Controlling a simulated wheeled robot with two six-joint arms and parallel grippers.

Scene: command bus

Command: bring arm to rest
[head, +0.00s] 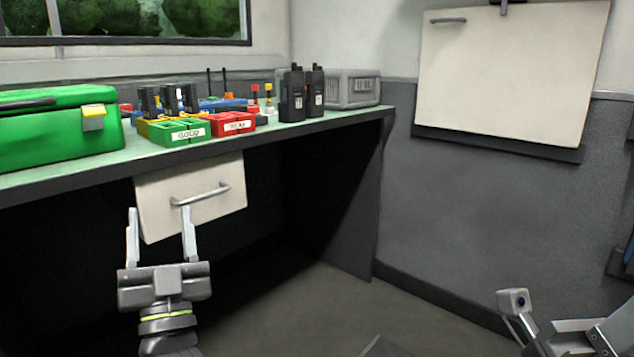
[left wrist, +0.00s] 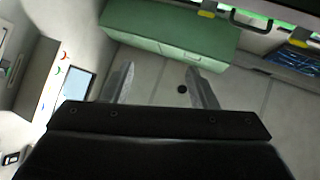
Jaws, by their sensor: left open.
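My left gripper (head: 160,210) is open and empty in the head view, its two fingers pointing up and well apart. It appears in front of a cream drawer front (head: 165,205) with a grey bar handle (head: 203,195) under the desk. The right fingertip overlaps the handle's left end in the picture; I cannot tell whether they touch. The left wrist view also shows the open fingers (left wrist: 160,70) with nothing between them. Part of my right arm (head: 575,335) shows at the lower right of the head view; its jaws cannot be made out.
The desk (head: 60,175) holds a green case (head: 55,130), a green bin (head: 178,132), a red bin (head: 232,124), black radios (head: 292,95) and a grey box (head: 355,88). A cream panel (head: 510,70) hangs on the right wall. The floor (head: 310,315) between the arms looks clear.

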